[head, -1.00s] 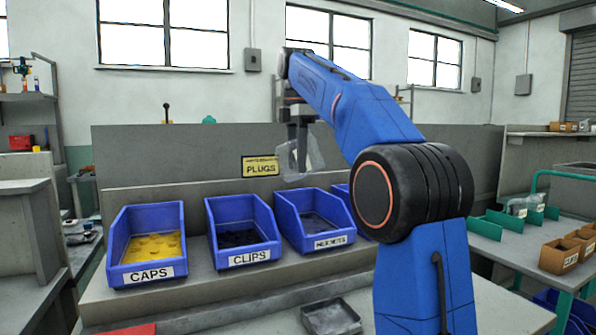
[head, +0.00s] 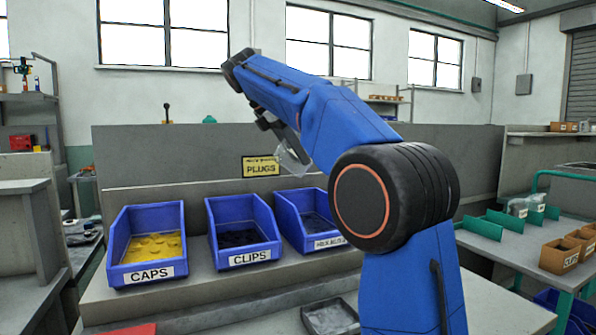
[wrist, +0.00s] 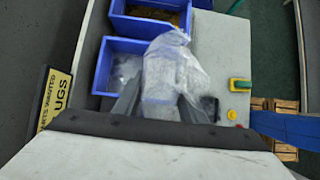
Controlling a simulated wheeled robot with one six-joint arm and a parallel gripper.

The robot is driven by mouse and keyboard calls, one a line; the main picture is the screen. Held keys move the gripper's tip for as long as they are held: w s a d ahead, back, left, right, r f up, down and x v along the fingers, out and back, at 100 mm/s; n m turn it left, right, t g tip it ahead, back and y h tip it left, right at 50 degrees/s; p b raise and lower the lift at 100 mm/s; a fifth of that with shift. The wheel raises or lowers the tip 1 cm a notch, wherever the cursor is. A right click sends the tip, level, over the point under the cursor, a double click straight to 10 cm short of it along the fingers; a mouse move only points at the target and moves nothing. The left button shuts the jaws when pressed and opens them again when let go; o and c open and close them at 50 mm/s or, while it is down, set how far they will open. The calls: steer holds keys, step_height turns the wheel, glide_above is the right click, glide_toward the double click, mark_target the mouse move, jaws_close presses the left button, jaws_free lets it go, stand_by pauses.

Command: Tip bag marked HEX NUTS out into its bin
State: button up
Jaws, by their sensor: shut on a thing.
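The blue bin labelled HEX NUTS (head: 330,243) stands lower, right of the CLIPS bin, with dark grey contents. My arm hides its right part and the end of its label. No falling pieces show.
The blue CAPS bin (head: 149,277) with yellow pieces and the blue CLIPS bin (head: 249,259) stand to the left. A yellow PLUGS sign (head: 260,167) is on the panel behind. A grey tray (head: 331,318) lies in front. Brown boxes (head: 559,258) stand on the right-hand table.

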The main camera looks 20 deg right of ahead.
steer(key=h, duration=0.2)
steer(key=shift+r+h, duration=0.3)
steer(key=shift+h, duration=0.1)
steer(key=shift+r+h, duration=0.25)
steer(key=shift+h, duration=0.95)
steer(key=shift+r+h, duration=0.2)
steer(key=shift+h, duration=0.45)
steer(key=shift+r+h, duration=0.2)
steer(key=shift+h, duration=0.45)
